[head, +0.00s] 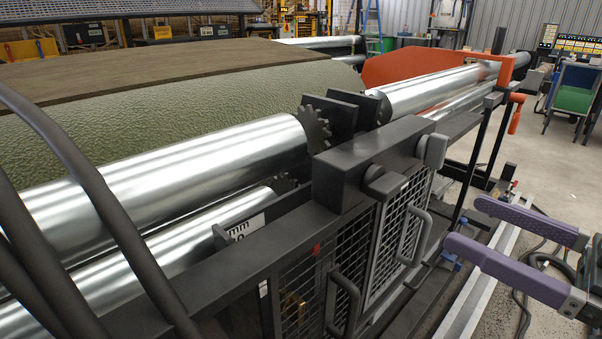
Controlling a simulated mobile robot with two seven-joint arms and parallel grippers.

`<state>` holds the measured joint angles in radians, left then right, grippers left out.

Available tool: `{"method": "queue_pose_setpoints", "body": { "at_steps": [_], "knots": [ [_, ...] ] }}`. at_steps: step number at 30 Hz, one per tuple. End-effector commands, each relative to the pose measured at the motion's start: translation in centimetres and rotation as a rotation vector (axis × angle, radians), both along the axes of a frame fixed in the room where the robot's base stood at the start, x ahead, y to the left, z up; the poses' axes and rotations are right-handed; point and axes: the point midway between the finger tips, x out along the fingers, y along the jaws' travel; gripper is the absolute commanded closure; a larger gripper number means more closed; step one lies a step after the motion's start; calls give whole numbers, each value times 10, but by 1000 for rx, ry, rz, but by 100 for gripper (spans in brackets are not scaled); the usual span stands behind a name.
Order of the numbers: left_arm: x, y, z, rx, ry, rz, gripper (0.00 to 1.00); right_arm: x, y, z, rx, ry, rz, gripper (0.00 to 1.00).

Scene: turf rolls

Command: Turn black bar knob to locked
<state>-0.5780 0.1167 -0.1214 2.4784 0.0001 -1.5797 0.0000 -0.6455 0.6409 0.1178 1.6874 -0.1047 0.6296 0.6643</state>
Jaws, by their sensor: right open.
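A dark bar-shaped knob (385,183) sits at the lower front of the dark housing (345,180), above the mesh guard door. A second dark grey rounded block (433,150) stands at the housing's right end. I cannot tell for sure which is the knob of the task, nor read a locked mark. My right gripper (468,223) comes in from the right with two purple fingers spread apart. It is open and empty, to the right of the knob and door, clear of both. My left gripper is not in view.
The mesh guard door (400,235) has dark pull handles, one at its right (415,238) and another handle lower left (343,305). Steel rollers (170,170) and green turf (200,115) lie behind. A silver rail (480,285) runs along the floor below my right gripper.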

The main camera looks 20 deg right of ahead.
Motion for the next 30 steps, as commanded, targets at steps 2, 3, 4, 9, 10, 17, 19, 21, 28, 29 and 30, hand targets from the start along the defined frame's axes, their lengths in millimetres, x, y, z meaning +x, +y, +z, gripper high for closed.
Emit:
{"method": "queue_pose_setpoints", "body": {
  "at_steps": [2,3,4,9,10,17,19,21,28,29,30],
  "knots": [
    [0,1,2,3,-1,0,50,11,5,3,1,-4,1,3],
    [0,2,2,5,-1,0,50,17,7,3,-1,-6,0,3],
    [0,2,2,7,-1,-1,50,22,9,3,-1,-6,1,3],
    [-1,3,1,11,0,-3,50,52,21,3,-1,-5,0,3],
    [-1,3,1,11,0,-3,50,57,23,3,-2,-4,-1,3],
    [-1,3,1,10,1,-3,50,81,34,2,-1,-1,-1,3],
    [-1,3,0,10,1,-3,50,84,35,2,-2,-1,-2,3],
    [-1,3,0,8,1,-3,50,85,36,1,-2,0,-2,3],
    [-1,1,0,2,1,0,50,86,36,1,-3,1,-2,3],
    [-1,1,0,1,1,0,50,85,36,1,-3,1,-2,6],
    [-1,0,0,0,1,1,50,85,36,1,-3,1,-1,10]
  ]
}}
